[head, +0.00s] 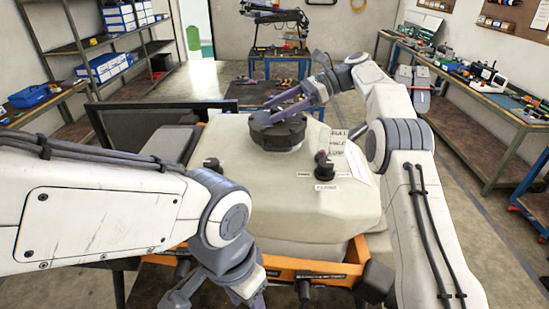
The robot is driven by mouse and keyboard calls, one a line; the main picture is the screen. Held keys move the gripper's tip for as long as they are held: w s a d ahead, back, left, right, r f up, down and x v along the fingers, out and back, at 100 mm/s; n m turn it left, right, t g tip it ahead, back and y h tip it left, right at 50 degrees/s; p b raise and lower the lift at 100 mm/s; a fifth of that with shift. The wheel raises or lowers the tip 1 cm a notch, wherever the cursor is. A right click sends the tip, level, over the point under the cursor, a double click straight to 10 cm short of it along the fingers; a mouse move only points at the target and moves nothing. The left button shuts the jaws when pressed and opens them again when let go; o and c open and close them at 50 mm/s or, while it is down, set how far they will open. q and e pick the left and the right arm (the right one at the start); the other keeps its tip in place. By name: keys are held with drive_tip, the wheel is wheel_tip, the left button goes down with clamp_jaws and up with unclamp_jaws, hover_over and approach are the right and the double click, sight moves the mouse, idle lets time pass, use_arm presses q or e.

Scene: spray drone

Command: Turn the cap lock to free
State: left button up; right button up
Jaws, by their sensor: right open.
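A cream tank (240,200) fills the middle of the head view. A large dark ribbed cap (277,132) sits on its top. A small dark knob (323,163) stands on the tank right of the cap, with small white labels beside and below it, too small to read surely. I cannot tell for certain that it is the cap lock. My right gripper (272,110) is open, its purple fingers over the far upper side of the cap; contact is unclear. My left gripper (215,298) hangs low in front of the tank, partly cut off by the bottom edge.
Another dark knob (212,165) stands on the tank's left side. A level label (340,143) lies near its right edge. An orange frame (300,267) runs along the front below the tank. Shelves and a tool bench (490,100) stand farther away.

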drive_tip(key=shift+m+t, duration=0.4)
